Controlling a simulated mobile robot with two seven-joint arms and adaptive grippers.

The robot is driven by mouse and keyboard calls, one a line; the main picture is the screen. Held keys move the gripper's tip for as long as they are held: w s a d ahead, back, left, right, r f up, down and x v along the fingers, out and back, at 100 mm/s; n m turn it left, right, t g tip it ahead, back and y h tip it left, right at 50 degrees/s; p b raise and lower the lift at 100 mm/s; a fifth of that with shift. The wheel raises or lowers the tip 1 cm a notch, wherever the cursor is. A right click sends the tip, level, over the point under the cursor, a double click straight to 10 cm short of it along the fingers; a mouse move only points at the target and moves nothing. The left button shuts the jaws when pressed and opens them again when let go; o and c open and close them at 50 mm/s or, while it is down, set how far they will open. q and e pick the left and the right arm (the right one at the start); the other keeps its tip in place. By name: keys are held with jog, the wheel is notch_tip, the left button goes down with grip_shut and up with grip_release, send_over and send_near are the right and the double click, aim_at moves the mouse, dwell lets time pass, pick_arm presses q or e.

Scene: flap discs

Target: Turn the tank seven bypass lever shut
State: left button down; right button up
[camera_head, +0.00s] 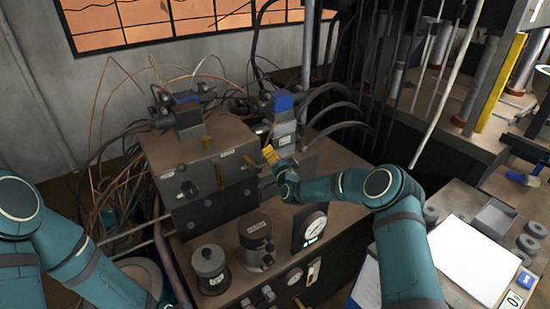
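A grey-brown hydraulic block (195,150) on the machine top carries several fittings and small labels, too small to read. I cannot tell which part is the tank seven bypass lever. My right arm reaches in from the right. Its gripper end (276,164) is at the block's right side, by a yellow piece (269,154). Whether it touches or holds that piece is unclear. My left arm is at the lower left; its gripper is out of view.
At right, a table holds a white sheet (468,258), several grey discs (527,243) and a grey tray (495,218).

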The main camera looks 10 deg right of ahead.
jog(key=c, duration=1)
jog(key=shift+w+f, duration=0.1)
grip_shut()
jog(key=shift+f, duration=0.1)
jog(key=shift+a, duration=0.1)
jog(key=shift+n+b, duration=0.3)
jog(key=shift+b, duration=0.15)
